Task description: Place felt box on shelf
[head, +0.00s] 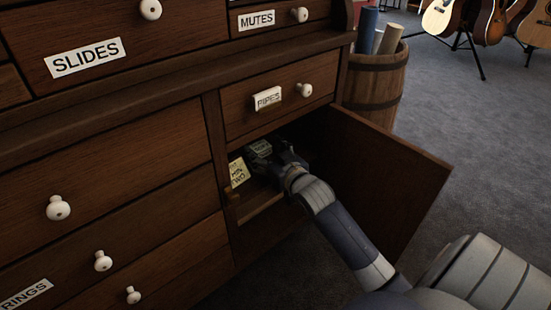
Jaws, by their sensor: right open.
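My right arm comes in from the lower right and reaches through the open door into the cupboard. My right gripper (259,155) is open inside the cupboard, near its left side. The dark interior partly hides its fingers. The shelf (262,207) shows as a wooden edge low in the opening, below the gripper. I cannot make out the felt box; a dark greyish shape at the gripper's tips is too dim to tell apart from the fingers. My left gripper is not in view.
The cupboard door (385,180) stands open to the right, beside my forearm. A small card (238,172) hangs at the opening's left edge. Closed drawers surround the cupboard. A wooden barrel (376,85) with rolls stands behind the door.

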